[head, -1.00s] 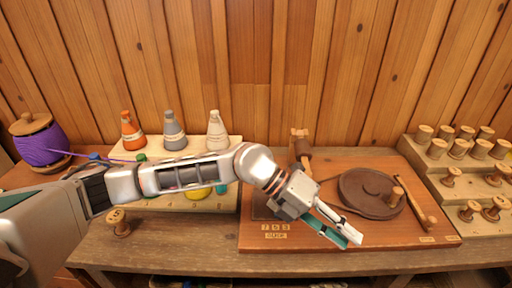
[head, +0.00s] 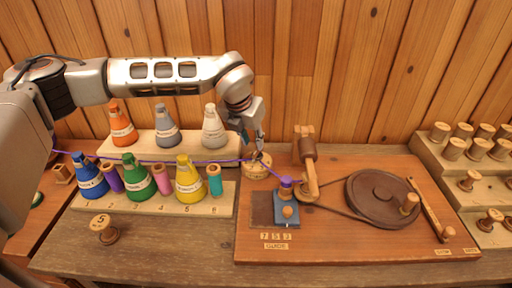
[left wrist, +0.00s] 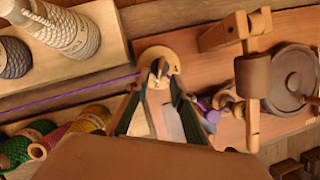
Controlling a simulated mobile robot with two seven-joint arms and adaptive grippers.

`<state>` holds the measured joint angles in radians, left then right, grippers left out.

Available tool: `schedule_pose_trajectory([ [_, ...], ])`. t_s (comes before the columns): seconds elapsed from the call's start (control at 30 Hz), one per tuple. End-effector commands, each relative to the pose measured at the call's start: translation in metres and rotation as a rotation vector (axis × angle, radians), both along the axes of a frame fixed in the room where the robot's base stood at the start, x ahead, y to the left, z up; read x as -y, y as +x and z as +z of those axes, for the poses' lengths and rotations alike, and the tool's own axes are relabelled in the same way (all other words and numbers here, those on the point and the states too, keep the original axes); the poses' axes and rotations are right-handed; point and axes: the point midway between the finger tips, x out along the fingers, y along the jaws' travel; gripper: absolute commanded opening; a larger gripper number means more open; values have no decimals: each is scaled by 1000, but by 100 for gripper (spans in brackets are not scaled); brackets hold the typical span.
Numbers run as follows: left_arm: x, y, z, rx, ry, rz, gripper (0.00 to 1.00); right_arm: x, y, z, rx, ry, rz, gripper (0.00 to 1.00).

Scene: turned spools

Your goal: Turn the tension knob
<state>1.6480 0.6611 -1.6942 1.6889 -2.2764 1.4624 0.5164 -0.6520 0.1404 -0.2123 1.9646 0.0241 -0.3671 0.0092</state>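The tension knob (head: 257,168) is a round pale wooden dial at the left back corner of the brown winder board (head: 360,240). It also shows in the left wrist view as a pale disc (left wrist: 174,55) with dark marks. My left gripper (head: 260,146) points down onto it from above. In the left wrist view its two fingers (left wrist: 158,74) come close together over the dial's middle, around its small raised grip, which they mostly hide. A purple thread (head: 215,161) runs from the left to the knob and on to a purple spool (head: 286,183) on a blue block (head: 287,208).
A wooden post with an arm (head: 306,155) stands close right of the knob, beside a large brown wheel (head: 383,198). Coloured thread cones, including a yellow one (head: 189,182), stand on racks to the left. A stepped spool rack (head: 475,190) is at far right.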

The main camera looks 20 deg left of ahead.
Motion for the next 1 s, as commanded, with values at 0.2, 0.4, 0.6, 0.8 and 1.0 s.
schedule_pose_trajectory([
  [0.2,3,12,-32,-2,0,-1,24,0,-2,-4,-6,-1,0,40],
  [0.4,4,18,-45,0,-1,-3,24,0,-1,-4,-5,-2,1,40],
  [0.6,4,19,-47,0,-1,-3,24,0,0,-3,-3,-1,1,40],
  [0.8,4,19,-47,0,-1,-3,0,0,1,-2,-1,-1,0,40],
  [1.0,4,19,-47,0,-1,-2,0,0,1,-1,2,0,1,40],
])
